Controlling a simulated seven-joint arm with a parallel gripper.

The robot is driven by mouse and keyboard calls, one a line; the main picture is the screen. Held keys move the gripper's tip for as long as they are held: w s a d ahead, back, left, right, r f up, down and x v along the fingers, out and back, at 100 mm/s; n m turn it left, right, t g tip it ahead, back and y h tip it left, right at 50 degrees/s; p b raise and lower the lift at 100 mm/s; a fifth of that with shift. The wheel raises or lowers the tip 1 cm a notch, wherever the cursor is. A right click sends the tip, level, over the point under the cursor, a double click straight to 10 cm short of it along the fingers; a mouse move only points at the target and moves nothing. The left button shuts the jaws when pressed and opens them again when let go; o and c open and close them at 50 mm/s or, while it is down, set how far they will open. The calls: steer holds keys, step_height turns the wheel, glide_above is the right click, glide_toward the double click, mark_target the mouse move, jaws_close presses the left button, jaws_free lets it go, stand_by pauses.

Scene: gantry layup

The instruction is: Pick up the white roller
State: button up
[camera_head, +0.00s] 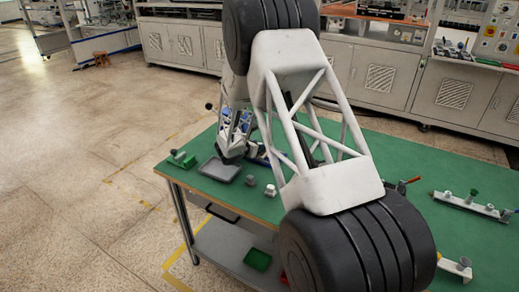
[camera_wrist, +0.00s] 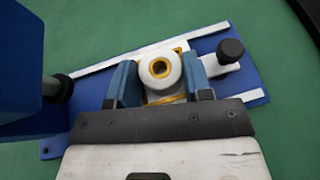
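The white roller (camera_wrist: 160,70) has a yellow-ringed hole and shows at the middle of the wrist view, over a blue plate (camera_wrist: 92,103) with white strips. My gripper (camera_wrist: 160,63) has its two blue fingers on either side of the roller, very close to it. Whether both fingers press on it cannot be told. In the head view my arm covers most of this spot; only a bit of blue shows beside it on the green table (camera_head: 450,165), and the roller is hidden.
A black knob (camera_wrist: 231,50) stands on a white block right of the roller. A large dark blue part (camera_wrist: 30,70) fills the wrist view's left. On the table are a grey tray (camera_head: 220,170), a green clamp (camera_head: 182,158), a small knobbed piece (camera_head: 270,190) and a white rail (camera_head: 470,205).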

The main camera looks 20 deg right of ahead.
steer(key=shift+c, duration=0.7)
steer(key=shift+r, duration=0.1)
steer(key=shift+r, duration=0.75)
step_height(320, 180, up, 2)
steer(key=shift+r, duration=0.1)
steer(key=s+a+r, duration=0.1)
steer(key=s, duration=1.5)
steer(key=shift+a, duration=0.15)
steer(key=shift+n+t+y, duration=0.4)
steer(key=shift+n+t, duration=0.2)
steer(key=s+a, duration=0.2)
steer(key=a, duration=0.3)
steer(key=s+a+f, duration=0.1)
steer(key=s+a, duration=0.1)
steer(key=a, duration=0.3)
steer(key=s+a, duration=0.2)
steer(key=a, duration=0.3)
steer(key=shift+s+a+f, duration=0.1)
steer(key=shift+f, duration=0.3)
